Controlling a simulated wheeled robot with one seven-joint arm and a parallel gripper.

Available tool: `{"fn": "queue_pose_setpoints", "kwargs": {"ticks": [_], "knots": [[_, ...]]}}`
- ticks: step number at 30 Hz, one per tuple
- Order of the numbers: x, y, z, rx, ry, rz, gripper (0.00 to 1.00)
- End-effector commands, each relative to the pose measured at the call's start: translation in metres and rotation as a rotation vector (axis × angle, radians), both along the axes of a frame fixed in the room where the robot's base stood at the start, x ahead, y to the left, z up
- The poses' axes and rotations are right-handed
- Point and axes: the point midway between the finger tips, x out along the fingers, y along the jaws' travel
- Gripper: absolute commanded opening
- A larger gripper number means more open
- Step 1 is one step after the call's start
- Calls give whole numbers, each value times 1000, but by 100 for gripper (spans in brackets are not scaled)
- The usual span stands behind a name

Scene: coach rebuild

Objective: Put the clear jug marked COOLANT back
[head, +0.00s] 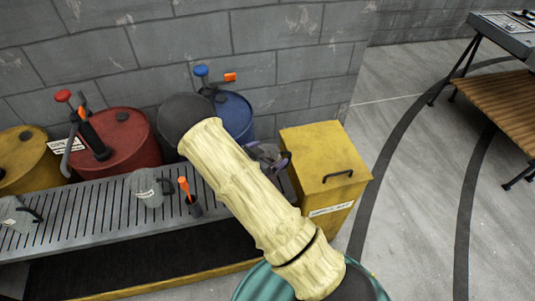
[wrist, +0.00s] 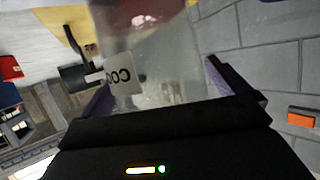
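The clear jug (wrist: 165,85) fills the space between the fingers of my gripper (wrist: 162,95) in the wrist view. A white label on it shows letters that look like "COO"; the rest is cut off or out of sight. The purple-grey fingers stand on both sides of the jug and appear closed on it. In the head view my gripper (head: 268,155) is between the blue drum (head: 236,115) and the yellow cabinet (head: 325,160). My arm hides most of it and I cannot make out the jug clearly there.
A slatted bench (head: 95,215) carries a grey jug (head: 148,187), another jug (head: 16,214) and an orange-handled tool (head: 189,197). Behind it stand a red drum (head: 112,140) with a pump and a yellow drum (head: 25,160). The floor at right is open, beside a slatted wooden seat (head: 500,105).

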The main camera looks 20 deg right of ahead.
Motion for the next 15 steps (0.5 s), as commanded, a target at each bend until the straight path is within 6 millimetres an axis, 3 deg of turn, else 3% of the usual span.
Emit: {"fn": "queue_pose_setpoints", "kwargs": {"ticks": [7,15], "knots": [[0,0,5,1,-1,1,100],[-21,30,18,2,-1,3,100]]}}
